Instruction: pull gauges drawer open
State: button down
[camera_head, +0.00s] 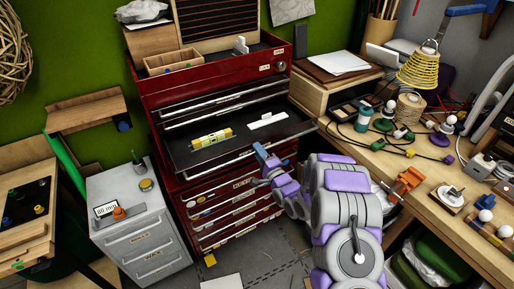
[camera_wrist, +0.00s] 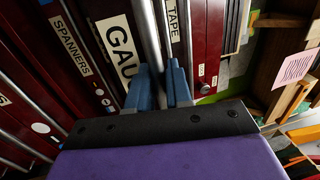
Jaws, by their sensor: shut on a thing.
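The red tool cabinet (camera_head: 215,75) stands at the back with one drawer (camera_head: 222,160) standing out, its dark inside showing. In that drawer lie a yellow level (camera_head: 212,138) and a white tool (camera_head: 267,121). My gripper (camera_head: 262,153) is at the drawer's front edge, towards its right side. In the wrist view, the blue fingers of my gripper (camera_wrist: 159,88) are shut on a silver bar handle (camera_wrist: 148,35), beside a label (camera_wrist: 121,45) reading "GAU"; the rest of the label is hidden. A "TAPE" label (camera_wrist: 173,20) and a "SPANNERS" label (camera_wrist: 70,45) are on neighbouring fronts.
A grey cabinet (camera_head: 147,233) stands left of the red one. Some grey floor (camera_head: 255,262) is free below the drawers.

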jog(key=shift+w+a+f, duration=0.1)
jog(key=shift+f, duration=0.2)
jog(key=c, duration=1.2)
grip_release()
jog(key=shift+w, duration=0.1)
jog(key=shift+r, duration=0.1)
jog(key=p+v, duration=0.1)
jog(key=v, duration=1.6)
jog(key=shift+d, duration=0.2)
